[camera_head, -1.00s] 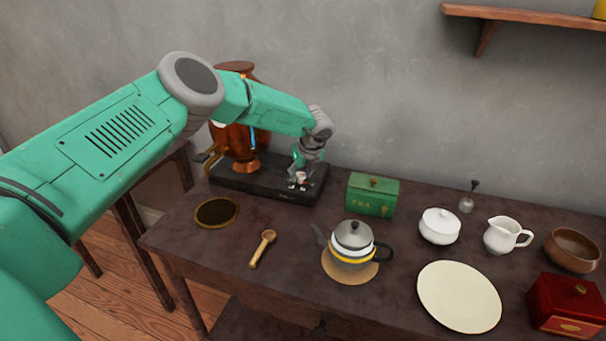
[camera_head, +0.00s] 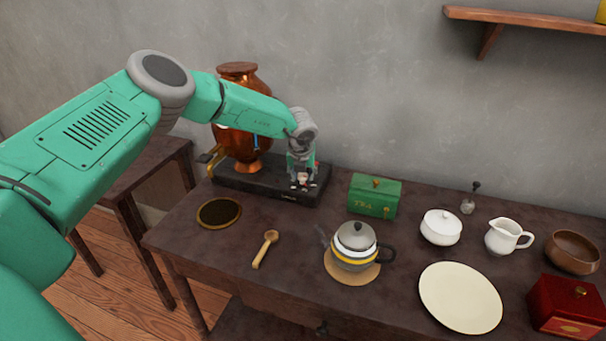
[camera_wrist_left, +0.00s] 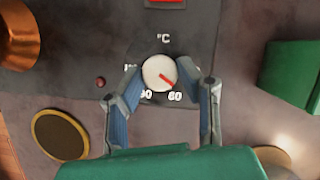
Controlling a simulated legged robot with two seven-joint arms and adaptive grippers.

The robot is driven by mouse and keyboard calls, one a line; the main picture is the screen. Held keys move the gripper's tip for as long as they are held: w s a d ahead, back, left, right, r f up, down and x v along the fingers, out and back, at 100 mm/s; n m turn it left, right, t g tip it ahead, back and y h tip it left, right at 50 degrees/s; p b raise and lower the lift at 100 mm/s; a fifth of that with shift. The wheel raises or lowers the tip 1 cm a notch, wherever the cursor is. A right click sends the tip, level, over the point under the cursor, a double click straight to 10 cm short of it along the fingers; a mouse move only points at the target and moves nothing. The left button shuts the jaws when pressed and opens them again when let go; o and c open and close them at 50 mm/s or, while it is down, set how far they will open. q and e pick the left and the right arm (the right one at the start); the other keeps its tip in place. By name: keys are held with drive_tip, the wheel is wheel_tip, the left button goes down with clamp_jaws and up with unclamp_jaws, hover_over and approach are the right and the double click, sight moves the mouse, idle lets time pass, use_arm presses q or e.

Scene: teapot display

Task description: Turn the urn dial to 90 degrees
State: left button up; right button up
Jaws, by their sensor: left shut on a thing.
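The urn dial (camera_wrist_left: 158,73) is a round white knob with a red pointer on the dark base of the copper urn (camera_head: 248,130). My left gripper (camera_wrist_left: 157,81) is shut on the dial, one finger on each side. In the head view my left gripper (camera_head: 302,181) reaches down onto the right part of the urn's base, and the dial is mostly hidden there. My right gripper is not in view.
A green tea box (camera_head: 375,196) stands right of the base. A round dark coaster (camera_head: 218,213), a wooden spoon (camera_head: 265,248) and a teapot (camera_head: 354,245) are in front. White dishes and a red box (camera_head: 566,306) stand farther right.

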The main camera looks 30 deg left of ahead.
use_arm(q)
drive_tip(key=m, duration=0.1)
drive_tip(key=m+h, duration=0.1)
drive_tip(key=m, duration=0.1)
drive_tip(key=shift+w+a+m+t, duration=0.15)
drive_tip(key=shift+a+m+t, duration=0.1)
drive_tip(key=shift+m+t, duration=0.05)
drive_tip(key=m+h+b, duration=0.1)
drive_tip(key=m, duration=0.1)
drive_tip(key=shift+m+h+b, duration=0.3)
drive_tip(key=shift+m, duration=0.1)
drive_tip(key=m+h+b, duration=0.1)
drive_tip(key=m+b, duration=0.1)
drive_tip(key=shift+a+f+m, duration=0.1)
drive_tip(key=shift+f+m, duration=0.05)
drive_tip(key=shift+m, duration=0.15)
drive_tip(key=m+b, duration=0.2)
drive_tip(key=shift+m+h+b, duration=0.35)
drive_tip(key=shift+m+h, duration=0.05)
drive_tip(key=shift+a+m+g+h+b, duration=0.1)
drive_tip(key=shift+m+g+h+b, duration=0.3)
drive_tip(key=shift+m+b, duration=0.6)
drive_tip(key=shift+m+g+h+b, duration=0.2)
drive_tip(key=shift+m+g+b, duration=0.3)
drive_tip(key=shift+m+b, duration=0.5)
